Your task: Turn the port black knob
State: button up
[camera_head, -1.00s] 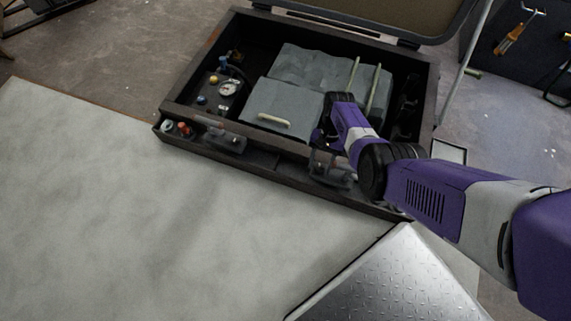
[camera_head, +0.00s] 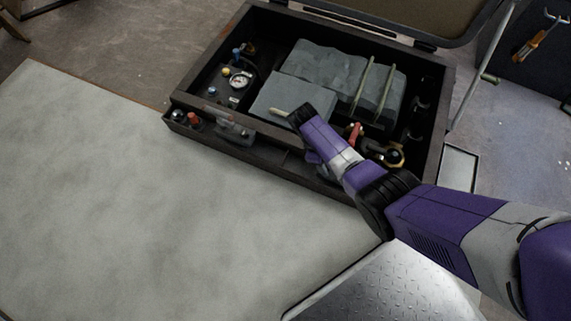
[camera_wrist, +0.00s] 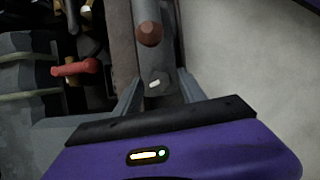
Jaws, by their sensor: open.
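A black knob with a brass ring (camera_head: 393,154) sits at the right end of the open dark case, right of my arm in the head view. A dark glossy knob (camera_head: 177,115) sits at the case's front left corner, next to a red knob (camera_head: 193,119). I cannot tell which is port. My gripper (camera_wrist: 160,88) is open and empty above the case's front strip. Between its fingers in the wrist view is a small dark plate with a pale mark (camera_wrist: 154,83). A brown-tipped lever (camera_wrist: 150,33) lies just beyond. In the head view my arm hides the fingertips.
A red handle (camera_head: 355,131) stands near the brass-ringed knob; it also shows in the wrist view (camera_wrist: 75,67). A clear-covered part (camera_head: 232,125) and a gauge (camera_head: 239,82) are on the left. Grey blocks (camera_head: 325,68) fill the middle. The pale worktop (camera_head: 120,190) is clear.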

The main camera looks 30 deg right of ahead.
jog(key=n, duration=0.2)
jog(key=n+t+h, duration=0.1)
jog(key=n, duration=0.1)
jog(key=n+t, duration=0.1)
jog(key=n, duration=0.1)
jog(key=shift+s+a+f+n+b, duration=0.1)
jog(key=shift+s+f+n+b, duration=0.05)
jog(key=shift+s+n+b, duration=0.15)
jog(key=n+t+b, duration=0.1)
jog(key=n, duration=0.2)
jog(key=n+t+b, duration=0.1)
jog(key=n+b, duration=0.1)
jog(key=shift+n+h, duration=0.3)
jog(key=shift+n, duration=0.1)
jog(key=s+a+r+m+t+y+p, duration=0.1)
jog(key=s+a+r+m+t+p, duration=0.1)
jog(key=a+r+p, duration=0.6)
jog(key=s+a+r+m+t+y+p, duration=0.2)
jog(key=a+r+p, duration=0.5)
jog(key=a+r, duration=0.5)
jog(key=shift+s+r+m+t+y+p, duration=0.35)
jog(key=shift+s+r+m+t, duration=0.6)
jog(key=shift+m, duration=0.75)
jog(key=shift+w+f, duration=0.2)
jog(key=shift+f, duration=0.1)
